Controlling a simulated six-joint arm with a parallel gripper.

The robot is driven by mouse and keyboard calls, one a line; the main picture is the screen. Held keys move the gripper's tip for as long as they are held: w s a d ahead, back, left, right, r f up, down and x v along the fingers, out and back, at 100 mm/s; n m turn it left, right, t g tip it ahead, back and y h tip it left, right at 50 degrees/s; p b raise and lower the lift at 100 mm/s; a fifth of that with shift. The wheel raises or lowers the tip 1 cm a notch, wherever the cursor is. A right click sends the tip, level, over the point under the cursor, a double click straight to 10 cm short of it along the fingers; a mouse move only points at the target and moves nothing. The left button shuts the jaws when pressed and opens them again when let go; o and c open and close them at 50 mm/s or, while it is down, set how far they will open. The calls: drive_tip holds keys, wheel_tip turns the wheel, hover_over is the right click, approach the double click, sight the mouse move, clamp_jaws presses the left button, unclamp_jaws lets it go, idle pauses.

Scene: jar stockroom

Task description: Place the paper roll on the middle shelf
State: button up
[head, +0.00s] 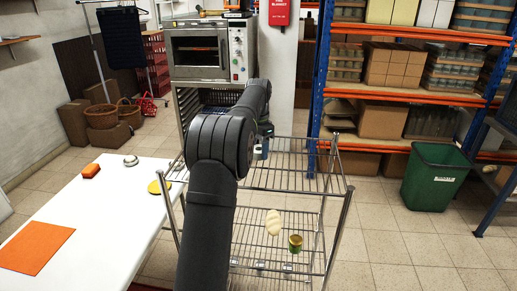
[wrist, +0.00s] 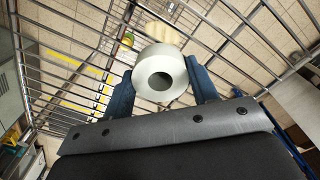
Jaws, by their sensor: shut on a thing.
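The paper roll (wrist: 160,78) is white with a dark round core and sits between the two blue fingers of my gripper (wrist: 162,88) in the wrist view. My gripper is shut on it. In the head view my gripper (head: 262,150) is at the far side of the wire rack (head: 345,190), around the height of its top tier. My arm hides most of the gripper there, and I cannot make out the roll. The wire shelf (head: 250,240) below the top tier holds a pale loaf-like thing (head: 273,222) and a green-and-gold can (head: 295,243).
An oven (head: 197,52) is behind the rack. Blue-and-orange shelving (head: 319,80) and a green bin (head: 436,178) are at the right.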

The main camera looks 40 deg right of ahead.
sight(258, 149)
drive_tip(key=o, duration=1)
drive_tip(key=shift+f, duration=0.1)
drive_tip(key=shift+c, duration=0.2)
wheel_tip(258, 149, up, 12)
drive_tip(key=shift+f, duration=0.15)
drive_tip(key=shift+o, duration=0.5)
drive_tip(key=shift+r, duration=0.3)
